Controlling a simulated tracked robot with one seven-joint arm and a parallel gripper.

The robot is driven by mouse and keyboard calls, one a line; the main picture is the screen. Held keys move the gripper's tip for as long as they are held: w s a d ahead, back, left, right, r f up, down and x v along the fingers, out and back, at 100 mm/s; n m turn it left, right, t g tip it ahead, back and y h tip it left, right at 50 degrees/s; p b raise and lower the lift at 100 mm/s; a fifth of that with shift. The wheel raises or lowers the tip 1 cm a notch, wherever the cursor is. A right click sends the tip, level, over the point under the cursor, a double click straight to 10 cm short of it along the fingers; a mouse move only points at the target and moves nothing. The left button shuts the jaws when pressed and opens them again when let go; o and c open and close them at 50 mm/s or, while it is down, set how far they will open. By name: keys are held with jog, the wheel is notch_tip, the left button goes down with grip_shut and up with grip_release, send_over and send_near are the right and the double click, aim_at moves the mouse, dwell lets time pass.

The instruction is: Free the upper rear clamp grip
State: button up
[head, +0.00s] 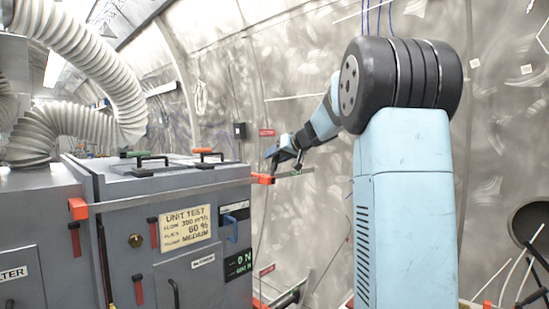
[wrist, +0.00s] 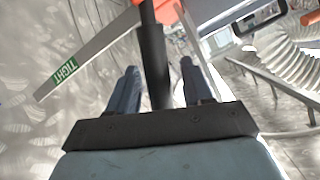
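In the wrist view a dark, rod-like clamp grip (wrist: 152,45) stands between the two blue-grey fingers of my gripper (wrist: 159,68). Narrow gaps show beside the rod, so the fingers look open around it, not shut on it. An orange clamp block (wrist: 172,12) is at the rod's far end, next to a flat metal bar (wrist: 100,47) with a green "TIGHT" label. In the head view my gripper (head: 283,156) is just above the orange-red clamp end (head: 262,178) at the cabinet's right rear corner. The grip is too small to make out there.
The grey cabinet (head: 125,187) carries a long clamp bar (head: 165,196) with an orange block (head: 77,208) at its near end. Green (head: 150,157) and red (head: 207,152) handles sit on top. Ribbed hoses (head: 92,50) hang at left. The curved tunnel wall (head: 310,75) lies behind.

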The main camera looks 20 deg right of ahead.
jog(key=shift+r, duration=0.1)
jog(key=shift+s+d+r, duration=0.25)
jog(key=shift+s, duration=0.15)
jog(key=v, duration=1.2)
jog(key=shift+s, duration=0.3)
jog(key=s+a+f+g+h, duration=0.1)
jog(key=s+a+f+g, duration=0.1)
jog(key=s+a+f, duration=0.45)
jog(key=s+a+f+g, duration=0.2)
jog(key=s+a+f, duration=0.2)
jog(key=s+a, duration=0.45)
jog(key=s+a+f+g+h, duration=0.1)
jog(key=s+f+h, duration=0.1)
jog(key=s+f, duration=0.4)
jog(key=s+a+f+g+h, duration=0.1)
jog(key=s+f, duration=0.6)
jog(key=s, duration=0.4)
jog(key=shift+s+a+h, duration=0.25)
jog(key=shift+h, duration=0.15)
